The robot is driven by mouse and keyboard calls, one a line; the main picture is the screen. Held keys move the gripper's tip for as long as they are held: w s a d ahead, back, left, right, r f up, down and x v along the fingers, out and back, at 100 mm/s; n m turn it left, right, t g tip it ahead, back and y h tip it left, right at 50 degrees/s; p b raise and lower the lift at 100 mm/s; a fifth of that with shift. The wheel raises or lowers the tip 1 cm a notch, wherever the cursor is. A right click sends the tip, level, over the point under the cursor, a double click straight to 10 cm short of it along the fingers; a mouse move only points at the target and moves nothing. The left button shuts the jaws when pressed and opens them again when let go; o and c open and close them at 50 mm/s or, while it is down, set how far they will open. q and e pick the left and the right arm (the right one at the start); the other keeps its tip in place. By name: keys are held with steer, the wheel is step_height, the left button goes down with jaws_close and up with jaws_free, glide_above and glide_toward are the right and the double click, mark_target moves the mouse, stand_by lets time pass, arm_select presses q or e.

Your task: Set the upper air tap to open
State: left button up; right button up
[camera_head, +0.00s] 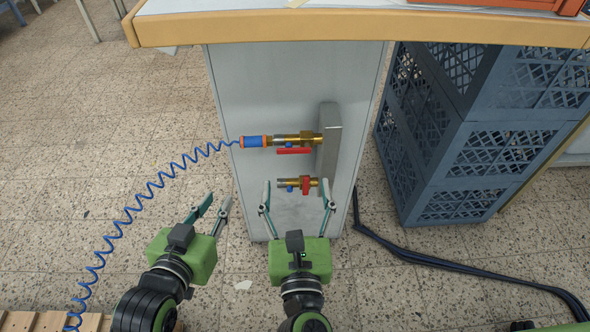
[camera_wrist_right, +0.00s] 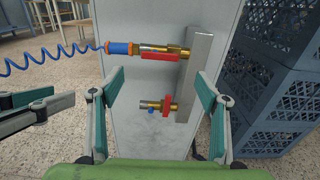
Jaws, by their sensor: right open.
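The upper air tap (camera_head: 309,137) is a brass valve on a grey upright bar on the cabinet's side panel. Its red lever (camera_head: 294,151) lies level, along the pipe, and also shows in the right wrist view (camera_wrist_right: 161,57). Below it is a lower brass tap (camera_head: 287,183) with a red handle (camera_head: 304,185) that stands across its pipe. My right gripper (camera_head: 296,190) is wide open and empty, its fingers pointing at the panel, level with the lower tap in the picture. My left gripper (camera_head: 218,203) is empty, its fingertips apart, left of the panel.
A blue coiled hose (camera_head: 155,185) runs from the blue connector (camera_head: 253,142) on the upper tap down to the left. The worktop edge (camera_head: 330,27) overhangs above. Blue crates (camera_head: 475,150) stand at right. Dark cables (camera_head: 440,258) lie on the floor. Floor left of the panel is mostly clear.

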steer(key=shift+s, duration=1.65)
